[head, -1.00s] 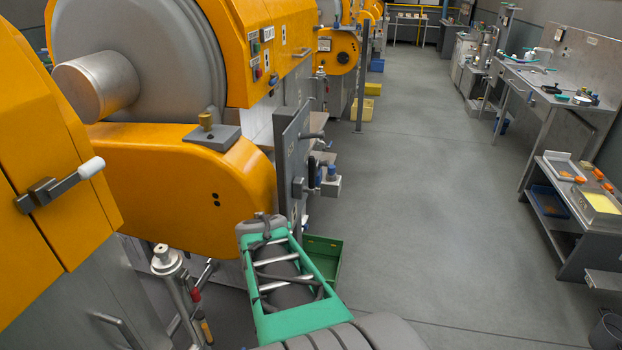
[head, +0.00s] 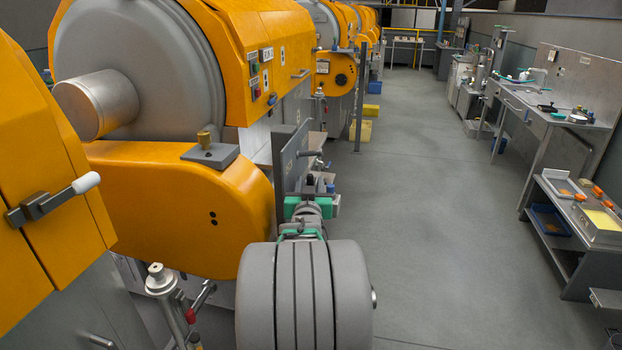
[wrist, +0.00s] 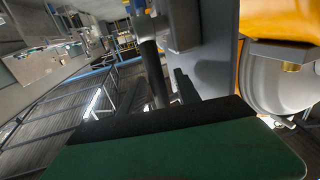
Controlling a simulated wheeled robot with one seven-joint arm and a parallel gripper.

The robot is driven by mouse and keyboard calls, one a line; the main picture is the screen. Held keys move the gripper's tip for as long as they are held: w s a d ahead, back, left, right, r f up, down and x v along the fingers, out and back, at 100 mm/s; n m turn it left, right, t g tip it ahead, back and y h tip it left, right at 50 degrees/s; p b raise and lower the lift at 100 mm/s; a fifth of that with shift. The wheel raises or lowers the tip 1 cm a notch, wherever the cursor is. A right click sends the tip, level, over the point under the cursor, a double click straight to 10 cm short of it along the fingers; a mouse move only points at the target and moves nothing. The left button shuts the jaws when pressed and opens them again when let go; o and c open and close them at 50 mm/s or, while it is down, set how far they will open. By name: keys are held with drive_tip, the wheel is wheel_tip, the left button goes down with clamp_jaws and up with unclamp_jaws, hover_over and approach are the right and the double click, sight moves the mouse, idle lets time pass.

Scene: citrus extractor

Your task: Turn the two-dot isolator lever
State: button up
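A grey upright panel (head: 291,157) stands at the end of the yellow housing, with a dark lever handle (head: 311,153) sticking out to the right near its top. Lower fittings on the panel are mostly hidden by my arm. I cannot make out a two-dot mark on any lever. My gripper (head: 310,206) is low in front of the panel, its fingers hidden in the head view. In the wrist view, the green hand fills the bottom; dark finger-like bars (wrist: 172,92) reach toward the panel (wrist: 217,50), close to a dark rod and grey block (wrist: 181,27). Contact is unclear.
A yellow door with a white-tipped handle (head: 86,183) is at left. A metal post (head: 160,281) with a red part stands below the housing. The grey floor (head: 430,200) to the right is clear, up to benches.

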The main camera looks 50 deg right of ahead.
drive_tip(key=shift+x, duration=0.85)
drive_tip(key=shift+c, duration=0.3)
clamp_jaws()
idle(0.4)
